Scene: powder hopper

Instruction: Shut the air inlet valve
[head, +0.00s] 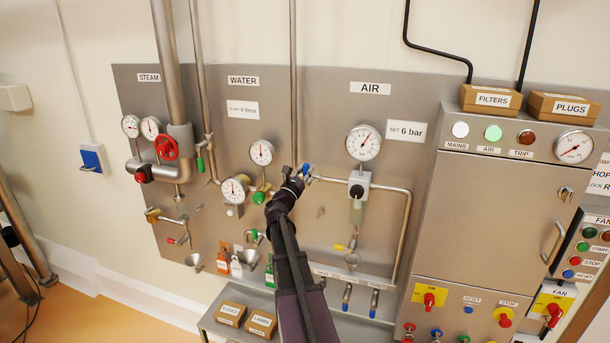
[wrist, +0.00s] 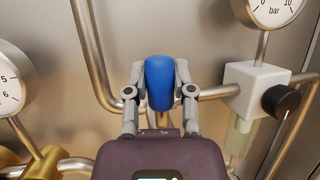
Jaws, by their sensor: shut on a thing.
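The air inlet valve's blue handle (wrist: 160,85) is in the middle of the wrist view, on the air pipe (wrist: 216,92). My gripper (wrist: 160,69) is shut on this handle, with one finger on each side. My arm and gripper hide much of the valve body. I cannot tell from these views whether the valve is open or shut.
The air gauge (head: 363,142) and regulator (head: 359,186) are right of the valve. The water gauge (head: 262,153) and green handle (head: 259,197) are close on the left. A vertical pipe (head: 293,80) runs above. The steel cabinet (head: 490,205) stands farther right.

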